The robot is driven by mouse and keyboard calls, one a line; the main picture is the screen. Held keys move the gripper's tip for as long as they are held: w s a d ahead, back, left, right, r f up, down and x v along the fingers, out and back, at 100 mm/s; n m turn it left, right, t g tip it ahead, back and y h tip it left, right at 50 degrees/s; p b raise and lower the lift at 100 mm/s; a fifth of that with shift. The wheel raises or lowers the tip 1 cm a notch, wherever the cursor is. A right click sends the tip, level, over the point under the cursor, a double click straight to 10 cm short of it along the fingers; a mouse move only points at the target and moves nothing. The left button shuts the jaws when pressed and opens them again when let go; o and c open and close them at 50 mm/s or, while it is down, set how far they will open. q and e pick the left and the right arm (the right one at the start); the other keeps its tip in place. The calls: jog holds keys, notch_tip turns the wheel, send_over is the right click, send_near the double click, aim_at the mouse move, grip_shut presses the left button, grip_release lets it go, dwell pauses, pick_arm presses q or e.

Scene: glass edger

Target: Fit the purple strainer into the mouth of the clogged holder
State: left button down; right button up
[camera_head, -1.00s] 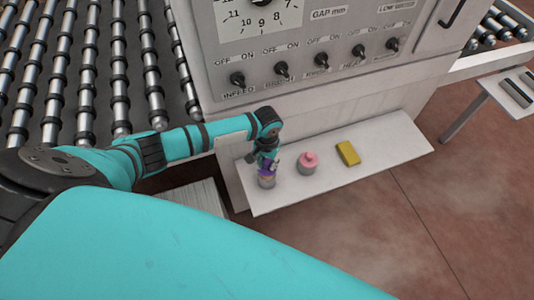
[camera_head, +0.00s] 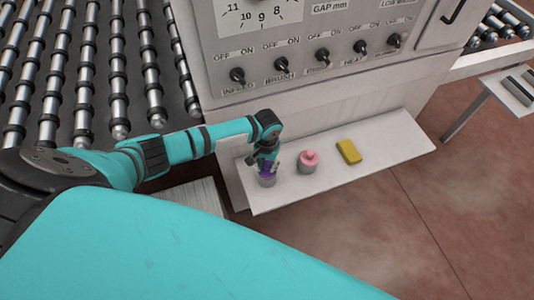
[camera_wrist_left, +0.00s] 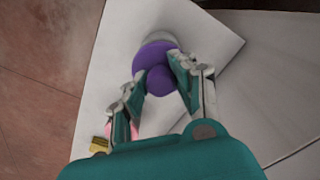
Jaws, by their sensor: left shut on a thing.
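The purple strainer (camera_wrist_left: 158,68) is between the fingers of my left gripper (camera_wrist_left: 157,80), which is shut on it. In the head view my left gripper (camera_head: 267,164) points down, with a little of the purple strainer (camera_head: 265,169) showing below it. A grey holder (camera_head: 267,180) stands upright on the white shelf right under the strainer. In the left wrist view only a pale edge of the holder (camera_wrist_left: 160,39) shows past the strainer. I cannot tell how deep the strainer sits in the mouth. My right gripper is in neither view.
A holder with a pink top (camera_head: 308,161) stands to the right on the white shelf (camera_head: 385,150). A yellow block (camera_head: 349,152) lies farther right. The machine panel with its switches (camera_head: 322,57) rises behind the shelf. Rollers (camera_head: 100,80) are at the left.

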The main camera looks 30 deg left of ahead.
pick_arm(q)
jog(key=shift+f+b, duration=0.6)
jog(key=shift+f, duration=0.4)
jog(key=c, duration=1)
grip_release()
notch_tip(320, 180, up, 12)
jog(key=shift+r, duration=0.1)
